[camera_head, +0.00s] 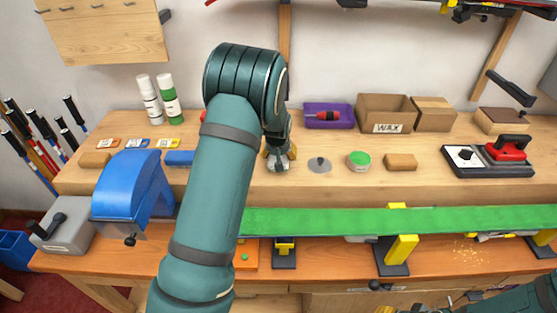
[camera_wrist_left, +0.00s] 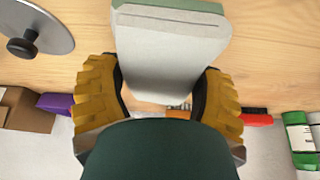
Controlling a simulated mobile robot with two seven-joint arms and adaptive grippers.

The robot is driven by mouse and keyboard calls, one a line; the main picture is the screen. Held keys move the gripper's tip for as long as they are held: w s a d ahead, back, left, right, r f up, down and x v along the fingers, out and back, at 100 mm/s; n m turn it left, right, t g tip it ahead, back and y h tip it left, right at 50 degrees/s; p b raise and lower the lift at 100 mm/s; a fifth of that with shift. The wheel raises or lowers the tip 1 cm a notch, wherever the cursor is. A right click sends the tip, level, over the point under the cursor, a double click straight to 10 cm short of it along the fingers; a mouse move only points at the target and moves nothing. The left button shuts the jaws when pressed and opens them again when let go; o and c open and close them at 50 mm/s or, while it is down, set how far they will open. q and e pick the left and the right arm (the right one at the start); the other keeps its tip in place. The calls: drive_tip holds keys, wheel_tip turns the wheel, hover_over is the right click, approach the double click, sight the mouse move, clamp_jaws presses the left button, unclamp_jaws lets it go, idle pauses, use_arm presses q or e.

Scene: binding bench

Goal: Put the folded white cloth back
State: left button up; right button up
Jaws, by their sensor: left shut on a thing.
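My left gripper (camera_head: 278,156) is over the raised wooden shelf at the back of the bench, left of the round grey disc. In the left wrist view its two yellow fingers (camera_wrist_left: 160,100) are shut on a pale, folded-looking block, the folded white cloth (camera_wrist_left: 170,50), with a greenish far edge. In the head view the cloth is mostly hidden by the gripper and arm. Whether it touches the shelf is unclear. My right gripper (camera_head: 405,310) is only partly in view at the bottom edge, and its fingers are cut off.
The grey disc with a black knob (camera_head: 319,164), a green-topped tin (camera_head: 358,161) and a tan block (camera_head: 400,162) stand to the right. Behind are a purple tray (camera_head: 342,121) and the WAX box (camera_head: 385,124). A long green board (camera_head: 350,220) spans the front.

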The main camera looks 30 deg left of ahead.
use_arm(q)
wheel_tip(320, 180, down, 3)
drive_tip(key=shift+w+r, duration=0.1)
drive_tip(key=shift+r, duration=0.05)
drive_tip(key=shift+r, duration=0.1)
drive_tip(key=o, duration=1.2)
drive_tip(key=shift+f, duration=0.2)
